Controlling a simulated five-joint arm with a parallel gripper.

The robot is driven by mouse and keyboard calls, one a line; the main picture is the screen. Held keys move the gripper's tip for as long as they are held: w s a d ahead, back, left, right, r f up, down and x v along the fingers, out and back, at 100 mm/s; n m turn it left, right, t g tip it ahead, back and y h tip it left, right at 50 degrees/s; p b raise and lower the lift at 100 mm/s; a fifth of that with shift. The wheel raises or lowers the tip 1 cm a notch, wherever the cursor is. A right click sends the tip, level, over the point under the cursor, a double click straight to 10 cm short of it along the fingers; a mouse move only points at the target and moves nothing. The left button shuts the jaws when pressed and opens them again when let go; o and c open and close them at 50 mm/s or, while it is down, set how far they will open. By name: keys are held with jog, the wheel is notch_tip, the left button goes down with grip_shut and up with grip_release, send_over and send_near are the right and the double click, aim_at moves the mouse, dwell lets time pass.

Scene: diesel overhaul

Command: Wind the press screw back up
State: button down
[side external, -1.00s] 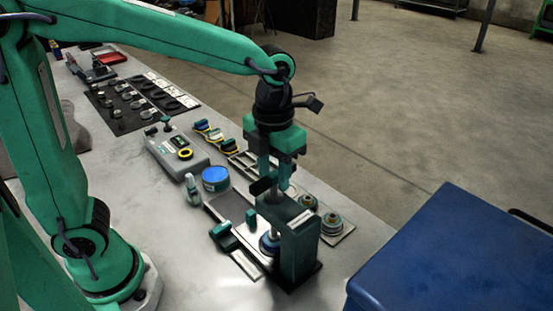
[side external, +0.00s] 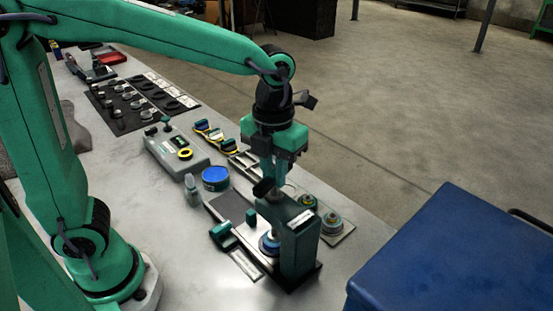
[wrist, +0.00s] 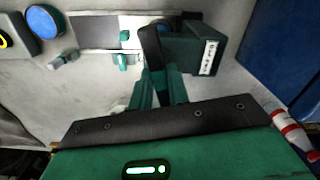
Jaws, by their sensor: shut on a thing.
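The press (side external: 300,238) is a dark green upright frame on a black base near the bench's right edge. My gripper (side external: 268,180) points down over the top of the press, with its green fingers shut on the black handle of the press screw (side external: 263,188). In the wrist view the fingers (wrist: 162,85) close at the near end of the black handle (wrist: 151,45), beside the green press head (wrist: 190,50). The screw's shaft is mostly hidden by the fingers and frame. A blue round part (side external: 268,244) sits low in the press.
A blue tin (side external: 215,178), a small bottle (side external: 192,189) and a grey-green box (side external: 176,150) stand left of the press. A tray with round parts (side external: 332,223) lies close to its right. A large blue cabinet (side external: 460,255) stands beyond the bench edge.

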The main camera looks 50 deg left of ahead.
jog(key=shift+r+n, duration=0.1)
jog(key=shift+n, duration=1.6)
jog(key=n, duration=0.4)
jog(key=shift+r+n, duration=0.1)
jog(key=shift+n, duration=0.7)
